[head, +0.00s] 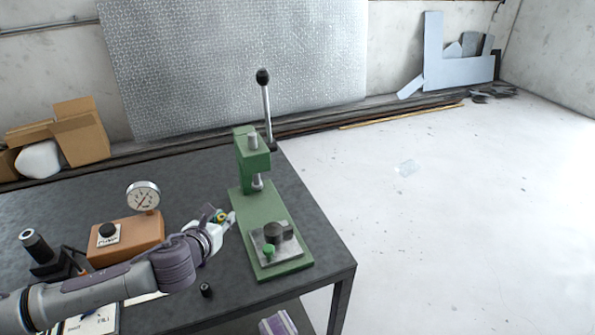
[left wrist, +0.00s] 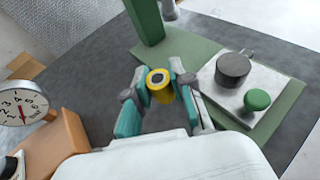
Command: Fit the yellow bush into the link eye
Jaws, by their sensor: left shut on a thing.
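The yellow bush (left wrist: 159,86) is a short ring with a dark bore, held between the teal-padded fingers of my left gripper (left wrist: 157,92). In the head view my left gripper (head: 224,218) is at the left side of the green press (head: 262,215), above the table. The bush is only a small yellow patch there. A metal plate (left wrist: 213,93) on the press base carries a dark grey cylinder (left wrist: 232,70) and a green knob (left wrist: 257,100). I cannot tell which part is the link eye. The bush is apart from the plate and cylinder. My right gripper is out of view.
The press has a raised lever with a black ball (head: 263,77). An orange-brown box with a gauge (head: 143,196) stands left on the dark table (head: 185,190). A black cylinder on a stand (head: 37,246) is farther left. A small black part (head: 206,290) lies near the front.

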